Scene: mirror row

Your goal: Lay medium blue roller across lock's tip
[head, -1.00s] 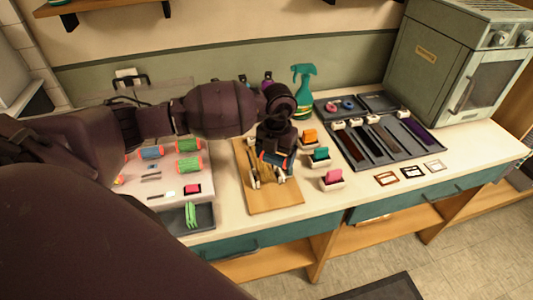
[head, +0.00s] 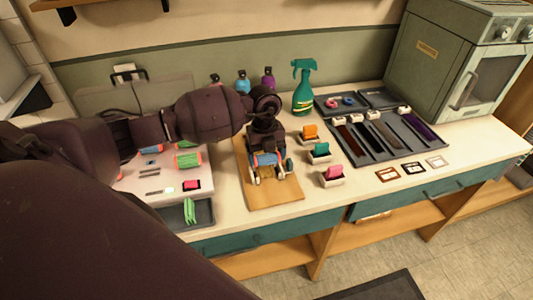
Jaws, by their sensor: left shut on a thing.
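My left gripper (head: 265,148) points down over the wooden board (head: 262,197) and is shut on a blue roller (head: 266,159) with orange-red ends. The roller lies roughly level, left to right, just above or on the board; I cannot tell if it touches. Pale upright pieces stand on the board beside the roller's ends. The lock on the board is hidden or too small to tell apart. Several hair locks (head: 384,136) lie in a dark tray to the right. My right gripper is not in view.
Another blue roller (head: 150,150) and a green roller (head: 188,160) lie on the left. Orange, teal and pink clips (head: 333,173) stand in white holders right of the board. A green spray bottle (head: 304,90) stands behind. The counter's front strip is clear.

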